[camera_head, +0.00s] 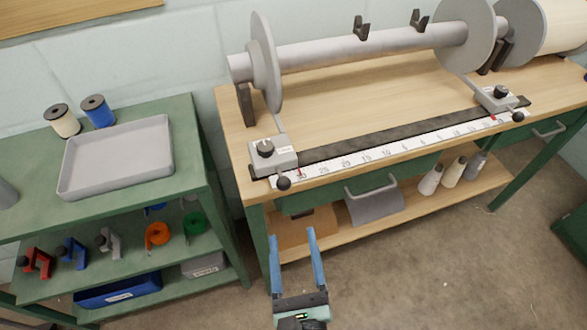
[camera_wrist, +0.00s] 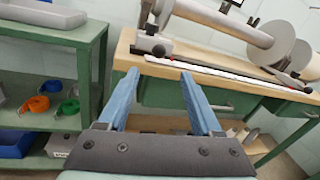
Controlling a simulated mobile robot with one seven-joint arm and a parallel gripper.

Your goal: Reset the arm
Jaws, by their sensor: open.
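My gripper (camera_head: 294,240) has two blue fingers held wide apart with nothing between them. In the head view it is low in the picture, in front of the workbench (camera_head: 235,100) and below its top. In the wrist view my gripper (camera_wrist: 162,78) points toward the bench's front edge and green drawer front. Its fingers appear apart from the bench. The rest of my arm is mostly out of view.
A ruler rail (camera_head: 380,148) with two clamps runs along the bench front, below a grey roller (camera_head: 360,45). A green shelf unit (camera_head: 205,150) at left carries a grey tray (camera_head: 118,157), spools and tools.

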